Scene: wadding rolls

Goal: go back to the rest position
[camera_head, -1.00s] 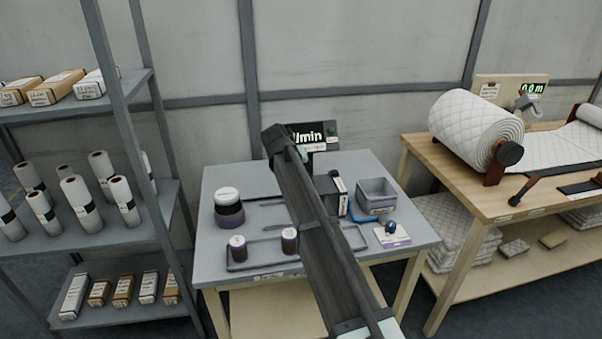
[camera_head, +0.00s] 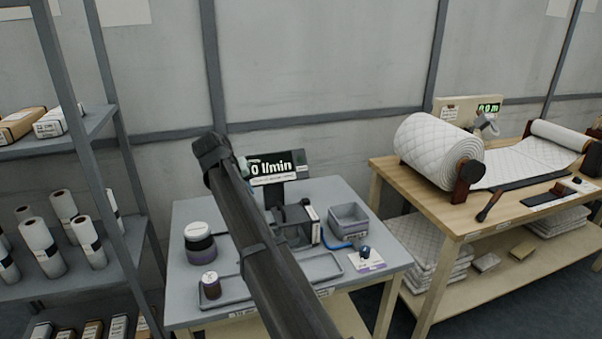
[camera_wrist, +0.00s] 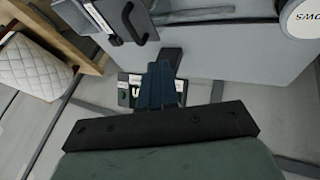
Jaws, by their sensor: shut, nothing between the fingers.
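My gripper (camera_wrist: 162,80) shows in the wrist view as dark fingers close together, shut and empty. Beyond the fingertips are the grey table and part of the display stand. In the head view my dark arm rises from the bottom middle, over the grey table (camera_head: 360,292), with its far end (camera_head: 212,150) high in front of the wall, left of the "0 l/min" display (camera_head: 278,167). The fingers cannot be made out there.
On the grey table are a dark-banded round tub (camera_head: 199,243), a small brown jar (camera_head: 210,284), a tray (camera_head: 322,268) and a grey bin (camera_head: 348,220). A shelf rack (camera_head: 75,140) stands left. A wooden bench (camera_head: 387,177) with a quilted wadding roll (camera_head: 430,148) stands right.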

